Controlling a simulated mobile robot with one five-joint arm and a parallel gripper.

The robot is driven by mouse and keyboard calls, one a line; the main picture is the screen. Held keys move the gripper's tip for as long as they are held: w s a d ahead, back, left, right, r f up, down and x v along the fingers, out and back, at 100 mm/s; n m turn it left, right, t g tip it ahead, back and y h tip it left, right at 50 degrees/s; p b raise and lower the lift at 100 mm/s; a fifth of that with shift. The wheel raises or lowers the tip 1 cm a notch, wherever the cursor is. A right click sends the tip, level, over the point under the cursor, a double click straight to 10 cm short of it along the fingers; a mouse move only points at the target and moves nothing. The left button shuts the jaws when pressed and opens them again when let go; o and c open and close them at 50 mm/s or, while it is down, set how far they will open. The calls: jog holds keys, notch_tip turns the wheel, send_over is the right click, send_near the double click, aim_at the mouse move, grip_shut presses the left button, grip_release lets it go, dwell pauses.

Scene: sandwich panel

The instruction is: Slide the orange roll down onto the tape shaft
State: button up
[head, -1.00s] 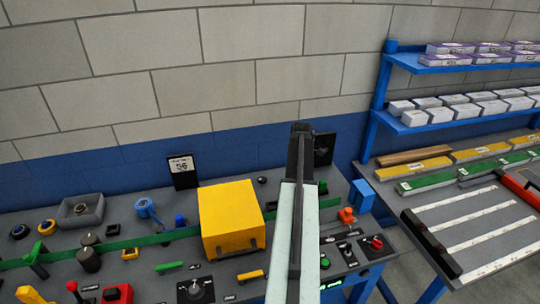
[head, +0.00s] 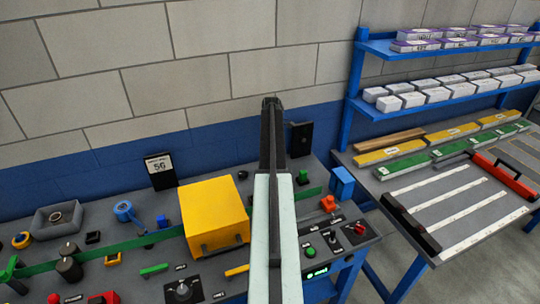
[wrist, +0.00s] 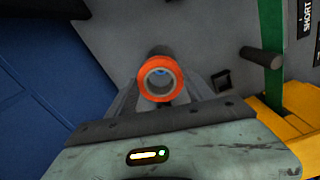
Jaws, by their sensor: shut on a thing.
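My gripper (wrist: 162,94) is shut on the orange roll (wrist: 141,83) in the wrist view. The roll is a short ring with a pale inner face, its open hole facing the camera. A dark rounded cylinder (wrist: 159,52) shows just behind the roll; I cannot tell whether it is the tape shaft or whether the roll is around it. In the head view my arm reaches away over the panel, and its end (head: 271,104) hides the roll.
A dark post (wrist: 262,62) stands right of the roll, by a green strip (wrist: 271,25). The yellow box (head: 213,215) is left of my arm. A black upright block (head: 301,138) is close right of it. A blue shelf (head: 440,107) stands farther right.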

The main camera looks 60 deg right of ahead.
jog(key=shift+f+b, duration=1.5)
jog(key=shift+f, duration=0.1)
jog(key=shift+f+b, duration=0.9)
jog(key=shift+b, duration=0.05)
jog(key=shift+f, duration=0.1)
jog(key=shift+f+b, duration=2.05)
jog(key=shift+b, duration=0.1)
jog(key=shift+r, duration=0.1)
jog(key=o, duration=1.5)
jog(key=shift+a, duration=0.1)
